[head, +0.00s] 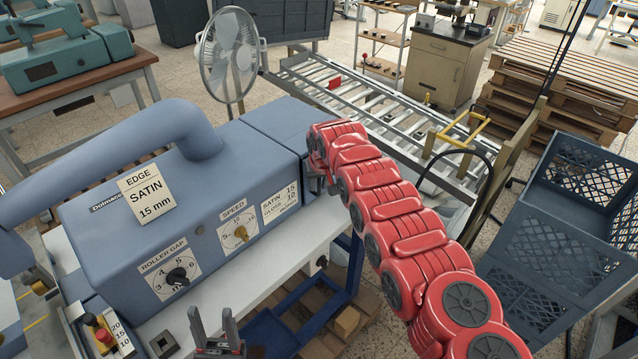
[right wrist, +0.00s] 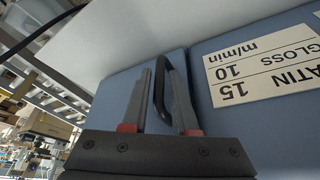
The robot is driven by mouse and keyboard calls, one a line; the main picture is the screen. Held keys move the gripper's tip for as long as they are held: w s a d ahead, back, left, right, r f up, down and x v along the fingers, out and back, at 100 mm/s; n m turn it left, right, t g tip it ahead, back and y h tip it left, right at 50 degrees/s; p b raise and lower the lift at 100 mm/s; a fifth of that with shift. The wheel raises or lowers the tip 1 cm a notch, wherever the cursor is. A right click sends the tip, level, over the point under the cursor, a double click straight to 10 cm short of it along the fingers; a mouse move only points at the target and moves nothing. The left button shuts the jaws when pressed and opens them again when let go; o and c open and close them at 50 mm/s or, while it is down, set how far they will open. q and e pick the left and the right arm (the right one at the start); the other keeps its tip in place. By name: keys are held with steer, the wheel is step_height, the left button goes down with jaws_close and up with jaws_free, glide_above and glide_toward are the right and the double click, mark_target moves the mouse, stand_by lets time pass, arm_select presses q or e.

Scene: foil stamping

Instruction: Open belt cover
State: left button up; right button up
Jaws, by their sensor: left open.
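The belt cover looks to be the blue end section (head: 268,122) of the blue machine, right of a seam; its blue panel also fills the middle of the right wrist view (right wrist: 112,98). A black loop handle (right wrist: 161,95) stands on that panel. My right gripper (right wrist: 160,72) is over the handle, fingers apart, one on each side; contact cannot be told. In the head view my right gripper (head: 316,183) is at the machine's right end, mostly hidden by my red arm. My left gripper (head: 212,318) is open and empty at the bottom, in front of the machine.
The machine front carries a roller gap dial (head: 177,276), a speed dial (head: 238,233) and a label plate (head: 279,204). A fan (head: 231,55) stands behind the machine. A roller conveyor (head: 370,100) lies behind right, and dark crates (head: 545,260) stand at the right.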

steer(key=shift+f, duration=0.15)
steer(key=shift+c, duration=0.3)
jaws_close()
stand_by(1.1)
